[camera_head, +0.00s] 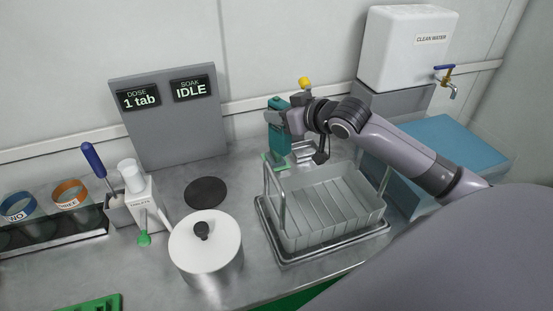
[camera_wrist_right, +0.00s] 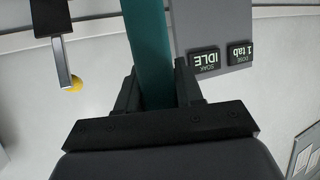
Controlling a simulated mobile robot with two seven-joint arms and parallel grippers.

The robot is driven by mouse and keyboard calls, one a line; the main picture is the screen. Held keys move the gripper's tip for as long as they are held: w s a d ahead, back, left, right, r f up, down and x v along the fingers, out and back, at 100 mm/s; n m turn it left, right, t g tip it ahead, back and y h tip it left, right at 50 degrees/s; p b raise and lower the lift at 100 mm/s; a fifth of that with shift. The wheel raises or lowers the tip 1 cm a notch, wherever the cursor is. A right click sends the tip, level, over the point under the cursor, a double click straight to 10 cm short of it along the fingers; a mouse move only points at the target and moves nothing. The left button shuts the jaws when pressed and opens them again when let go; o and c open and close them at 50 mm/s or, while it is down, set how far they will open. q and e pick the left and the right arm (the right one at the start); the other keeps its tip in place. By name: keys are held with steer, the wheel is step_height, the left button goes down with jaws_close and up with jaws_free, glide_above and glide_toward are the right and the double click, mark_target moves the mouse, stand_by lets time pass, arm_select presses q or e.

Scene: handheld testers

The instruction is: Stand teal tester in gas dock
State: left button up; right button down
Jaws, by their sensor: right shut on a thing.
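The teal tester (camera_head: 280,141) is upright in the head view, behind the wire basket. My right gripper (camera_head: 277,117) is shut on it. In the right wrist view the teal tester (camera_wrist_right: 150,45) runs between the two dark fingers (camera_wrist_right: 158,88). A green-edged piece (camera_head: 275,160) lies below the tester, and a grey metal holder (camera_head: 303,152) is just right of it. I cannot tell which of these is the gas dock, or whether the tester touches anything below. My left gripper is not in view.
A yellow knob (camera_head: 304,83) on a post stands behind my right gripper. A lidded pot (camera_head: 205,262), a dark disc (camera_head: 205,192) and a grey display board (camera_head: 170,135) are to the left. A white water tank (camera_head: 405,55) is at right.

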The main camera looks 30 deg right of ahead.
mark_target(281, 154)
step_height(281, 154, down, 12)
steer(key=shift+b, duration=0.35)
steer(key=c, duration=0.7)
jaws_free()
steer(key=shift+f, duration=0.15)
steer(key=shift+r, duration=0.2)
steer(key=shift+s, duration=0.2)
steer(key=p+v, duration=0.1)
steer(key=v, duration=1)
steer(key=shift+s+r, duration=0.15)
steer(key=shift+s, duration=0.1)
